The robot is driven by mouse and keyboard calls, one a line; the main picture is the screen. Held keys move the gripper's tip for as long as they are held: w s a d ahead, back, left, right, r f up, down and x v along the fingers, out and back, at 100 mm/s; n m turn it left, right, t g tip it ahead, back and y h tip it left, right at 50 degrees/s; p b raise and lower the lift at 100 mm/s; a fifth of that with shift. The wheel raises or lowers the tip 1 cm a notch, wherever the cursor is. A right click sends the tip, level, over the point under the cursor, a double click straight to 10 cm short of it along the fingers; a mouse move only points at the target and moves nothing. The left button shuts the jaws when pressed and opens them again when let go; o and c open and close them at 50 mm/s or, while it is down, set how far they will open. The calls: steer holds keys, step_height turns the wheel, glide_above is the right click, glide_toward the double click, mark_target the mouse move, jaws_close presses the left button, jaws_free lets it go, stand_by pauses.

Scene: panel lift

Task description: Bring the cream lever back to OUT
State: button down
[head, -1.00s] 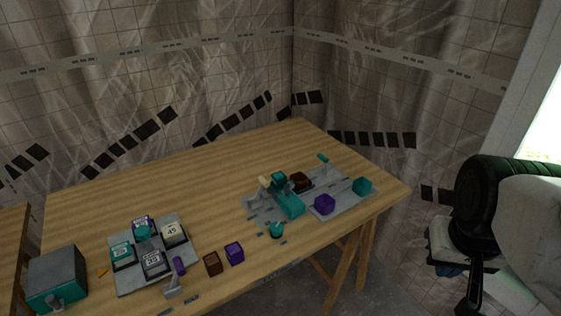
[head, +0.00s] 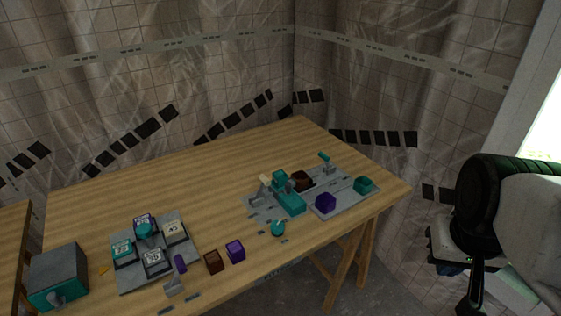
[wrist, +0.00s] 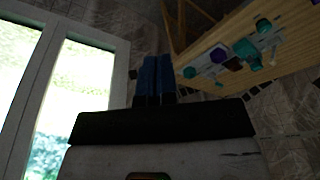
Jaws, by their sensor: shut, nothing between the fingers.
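The cream lever (head: 265,180) stands up from a grey panel (head: 256,209) toward the right half of the table, just left of a teal block (head: 291,203). Its markings are too small to read, so I cannot tell its labelled position. My gripper (wrist: 156,62) shows in the wrist view as two dark blue fingers side by side, shut and empty. It is well away from the panel, off the table's right side.
A purple cube (head: 326,203), a teal cube (head: 364,185) and a small teal-topped lever (head: 325,158) are right of the cream lever. A teal knob (head: 278,228) is in front. A button panel (head: 183,261) and grey-teal box (head: 58,277) stand left. The table's back middle is clear.

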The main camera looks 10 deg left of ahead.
stand_by(0.3)
steer(key=c, duration=1.4)
jaws_free()
steer(key=o, duration=0.4)
steer(key=shift+w+a+r, duration=0.2)
steer(key=shift+w, duration=0.35)
steer(key=o, duration=0.5)
steer(key=shift+w+a+r+m, duration=0.15)
steer(key=shift+w+a, duration=0.1)
steer(key=shift+w, duration=0.3)
steer(key=shift+w+a+r+m, duration=0.1)
steer(key=shift+w+a+m, duration=0.1)
steer(key=shift+w, duration=0.3)
steer(key=shift+o, duration=0.3)
steer(key=w+a+m, duration=0.1)
steer(key=w+a, duration=0.1)
steer(key=w, duration=0.3)
steer(key=w+a+g+y, duration=0.1)
steer(key=w+a, duration=0.2)
steer(key=w, duration=0.3)
steer(key=shift+a+r+m, duration=0.35)
steer(key=shift+r, duration=0.1)
steer(key=m+g+y, duration=0.2)
steer(key=m+g, duration=0.3)
steer(key=m, duration=0.1)
glide_above(265, 177)
steer(key=w+d, duration=0.2)
steer(key=f, duration=1.9)
steer(key=shift+s+a+f, duration=0.25)
steer(key=shift+f, duration=0.15)
